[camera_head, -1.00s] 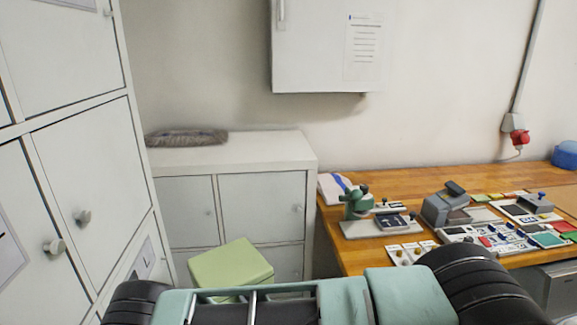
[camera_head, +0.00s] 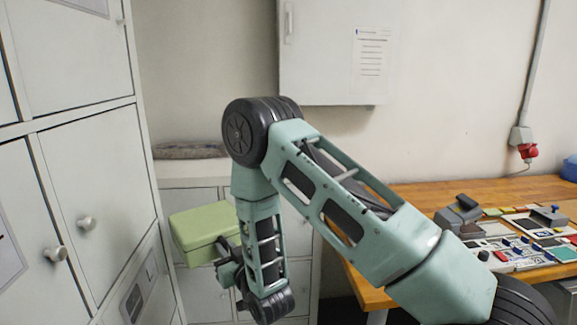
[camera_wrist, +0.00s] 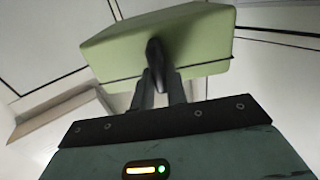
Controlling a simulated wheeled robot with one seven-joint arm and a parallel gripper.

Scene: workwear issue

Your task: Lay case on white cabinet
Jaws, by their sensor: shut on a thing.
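The case is a light green box with a lid (camera_head: 203,230). It is in front of the doors of the low white cabinet (camera_head: 194,170), below its top, in the head view. My gripper (camera_wrist: 160,75) is shut on the case's near side, and the case (camera_wrist: 165,38) fills the upper middle of the wrist view. My gripper also shows at the case's right end in the head view (camera_head: 226,255). My arm hides the right part of the cabinet and of its top.
A grey-brown flat item (camera_head: 188,149) lies at the back left of the cabinet top. Tall white lockers (camera_head: 95,160) stand close on the left. A wooden workbench (camera_head: 430,193) with several tools stands right. A wall cabinet (camera_head: 325,60) hangs above.

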